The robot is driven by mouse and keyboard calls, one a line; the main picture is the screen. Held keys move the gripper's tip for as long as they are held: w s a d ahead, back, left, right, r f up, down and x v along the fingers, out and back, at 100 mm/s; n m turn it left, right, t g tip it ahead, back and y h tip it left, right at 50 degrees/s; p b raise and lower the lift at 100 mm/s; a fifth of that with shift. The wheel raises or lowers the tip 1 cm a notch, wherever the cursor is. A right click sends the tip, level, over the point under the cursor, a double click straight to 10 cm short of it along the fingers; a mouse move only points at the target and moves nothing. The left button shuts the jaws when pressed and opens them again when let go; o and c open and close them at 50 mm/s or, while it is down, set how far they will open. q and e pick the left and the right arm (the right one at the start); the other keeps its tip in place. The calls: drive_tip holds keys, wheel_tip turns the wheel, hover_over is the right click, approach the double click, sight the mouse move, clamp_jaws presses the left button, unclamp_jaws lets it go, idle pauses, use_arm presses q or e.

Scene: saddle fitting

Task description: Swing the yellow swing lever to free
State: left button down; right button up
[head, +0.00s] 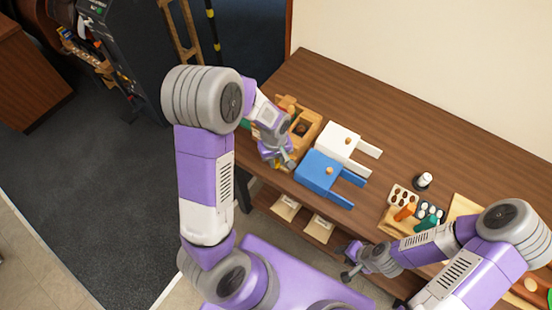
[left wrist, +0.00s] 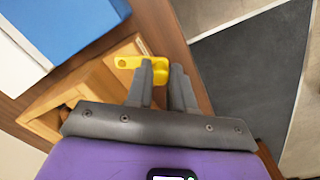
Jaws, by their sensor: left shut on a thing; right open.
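The yellow swing lever (left wrist: 127,62) shows in the left wrist view at the edge of a wooden fixture (left wrist: 95,85). A flat end with a hole points left, and its thicker part sits between my left fingertips (left wrist: 162,72). My left gripper is shut on the lever. In the head view my left gripper (head: 285,161) is beside the wooden fixture (head: 311,131) at the table's left end; I cannot make out the lever there. My right gripper (head: 349,267) is open and empty in front of the table's front edge.
A blue forked block (head: 317,170) and a white forked block (head: 337,140) lie right of the fixture. Farther right are a wooden tray with orange and green pieces (head: 405,211) and a white-topped cylinder (head: 423,180). The table's back is largely clear.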

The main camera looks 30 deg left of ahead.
sight(276, 162)
idle(0.3)
use_arm(q)
drive_tip(key=c, duration=1)
unclamp_jaws()
wheel_tip(276, 162, up, 8)
drive_tip(key=shift+s+f+p, duration=0.1)
drive_tip(key=shift+f+p, duration=0.1)
drive_tip(key=shift+p, duration=0.35)
